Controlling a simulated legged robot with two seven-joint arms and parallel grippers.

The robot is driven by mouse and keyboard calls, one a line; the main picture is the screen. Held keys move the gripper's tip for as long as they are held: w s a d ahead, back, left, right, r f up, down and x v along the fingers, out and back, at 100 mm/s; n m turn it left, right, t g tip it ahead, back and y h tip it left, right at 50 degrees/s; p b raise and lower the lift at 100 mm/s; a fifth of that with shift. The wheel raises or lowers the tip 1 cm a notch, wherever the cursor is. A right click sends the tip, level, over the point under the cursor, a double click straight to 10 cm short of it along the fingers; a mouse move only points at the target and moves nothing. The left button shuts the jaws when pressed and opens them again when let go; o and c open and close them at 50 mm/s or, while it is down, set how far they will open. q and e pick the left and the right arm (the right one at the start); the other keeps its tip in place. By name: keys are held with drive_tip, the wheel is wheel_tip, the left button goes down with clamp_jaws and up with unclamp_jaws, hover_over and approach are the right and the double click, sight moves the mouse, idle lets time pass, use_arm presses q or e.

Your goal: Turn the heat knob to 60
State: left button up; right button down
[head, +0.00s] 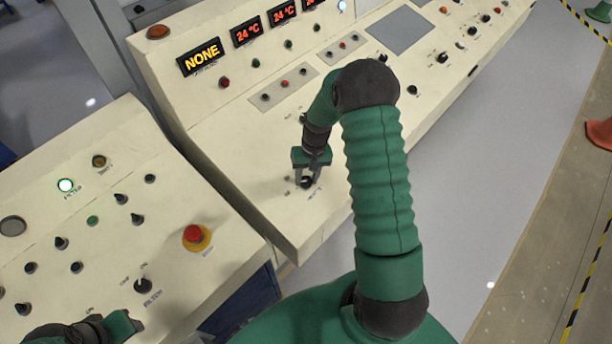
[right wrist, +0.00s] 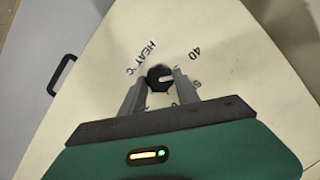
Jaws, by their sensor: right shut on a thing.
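The heat knob (right wrist: 159,78) is black and round with a pale pointer mark. It sits on a cream panel beside the printed words "HEAT °C", with "40" printed to its upper right. My right gripper (right wrist: 157,86) is shut on the knob, one finger on each side. In the head view the knob (head: 306,183) is partly covered by my right gripper (head: 307,178) near the panel's front left corner. Other numbers around the knob are hidden or too small to read. My left gripper (head: 125,322) shows only partly at the bottom left, and its fingers are not clear.
Displays reading "NONE" (head: 202,57) and "24 °C" (head: 247,31) stand at the back. A red emergency button (head: 194,233) and a filter knob (head: 143,286) are on the left console. A black handle (right wrist: 62,74) is at the panel's edge. Grey floor lies to the right.

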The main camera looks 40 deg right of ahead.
drive_tip(key=m, duration=0.4)
drive_tip(key=shift+s+d+m+t+y, duration=0.1)
drive_tip(key=shift+s+m+t+y, duration=0.05)
drive_tip(key=shift+m+t+y, duration=0.2)
drive_tip(key=m, duration=0.3)
drive_tip(key=shift+s+m+t+p, duration=0.1)
drive_tip(key=shift+m+t+p, duration=0.15)
drive_tip(key=shift+t+p, duration=0.1)
drive_tip(key=m, duration=0.3)
drive_tip(key=shift+f+t+y, duration=0.1)
drive_tip(key=shift+t+y, duration=0.15)
drive_tip(key=shift+t, duration=0.15)
drive_tip(key=shift+s+m+t+b, duration=0.1)
drive_tip(key=shift+m+t+b, duration=0.3)
drive_tip(key=shift+m, duration=1.7)
drive_tip(key=c, duration=0.9)
unclamp_jaws()
